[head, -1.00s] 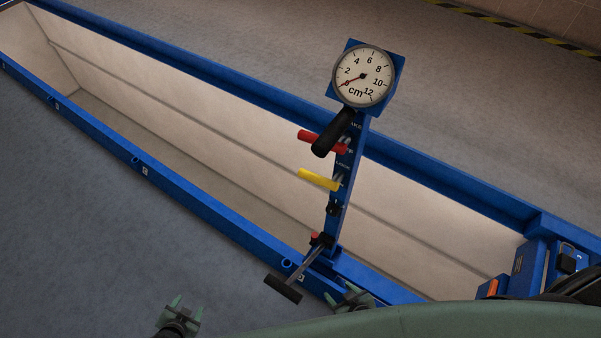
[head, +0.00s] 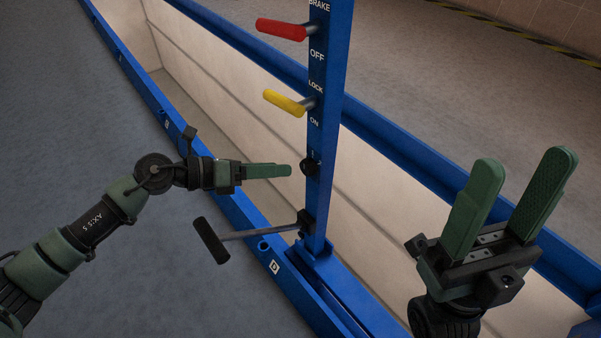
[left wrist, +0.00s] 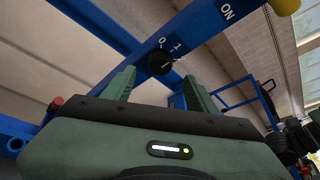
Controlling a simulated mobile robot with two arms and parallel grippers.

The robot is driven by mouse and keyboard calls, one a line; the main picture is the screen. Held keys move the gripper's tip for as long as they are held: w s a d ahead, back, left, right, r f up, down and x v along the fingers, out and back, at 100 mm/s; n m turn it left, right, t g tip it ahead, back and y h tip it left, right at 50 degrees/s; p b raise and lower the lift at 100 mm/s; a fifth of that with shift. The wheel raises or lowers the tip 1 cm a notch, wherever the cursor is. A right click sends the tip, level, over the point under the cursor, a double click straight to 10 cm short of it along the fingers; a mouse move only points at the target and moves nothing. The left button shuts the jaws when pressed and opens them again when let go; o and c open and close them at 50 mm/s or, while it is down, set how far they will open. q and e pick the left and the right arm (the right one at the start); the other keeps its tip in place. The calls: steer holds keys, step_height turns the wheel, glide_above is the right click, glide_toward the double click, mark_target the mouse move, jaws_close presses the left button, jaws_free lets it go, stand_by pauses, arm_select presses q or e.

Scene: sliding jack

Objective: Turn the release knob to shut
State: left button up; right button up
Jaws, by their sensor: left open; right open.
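The release knob (head: 310,167) is a small black round knob on the blue post (head: 328,130), below the yellow lever. In the left wrist view the knob (left wrist: 160,62) has the marks 0 and 1 beside it; which one it points to is too small to tell. My left gripper (head: 289,171) is open, level with the knob and just left of it. In the left wrist view the knob shows between its fingertips, with no clear contact. My right gripper (head: 523,163) is open and empty, right of the post, fingers pointing up.
A red lever (head: 281,29) and a yellow lever (head: 284,102) stick out left from the post above the knob. A black-handled bar (head: 211,240) sticks out left below my left gripper. The blue rail (head: 225,192) runs along the pit's near edge.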

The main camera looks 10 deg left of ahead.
mark_target(303, 168)
arm_select(q)
steer(key=b+x, duration=0.1)
steer(key=x, duration=0.5)
jaws_close()
steer(key=n+h, duration=0.2)
steer(key=n, duration=0.1)
steer(key=shift+w+f+g, duration=0.1)
steer(key=shift+f+g, duration=0.1)
steer(key=shift+g, duration=0.1)
steer(key=shift+f+n+h, duration=0.2)
steer(key=shift+n+h, duration=0.9)
steer(key=shift+n, duration=0.9)
jaws_free()
steer(key=shift+a, duration=0.1)
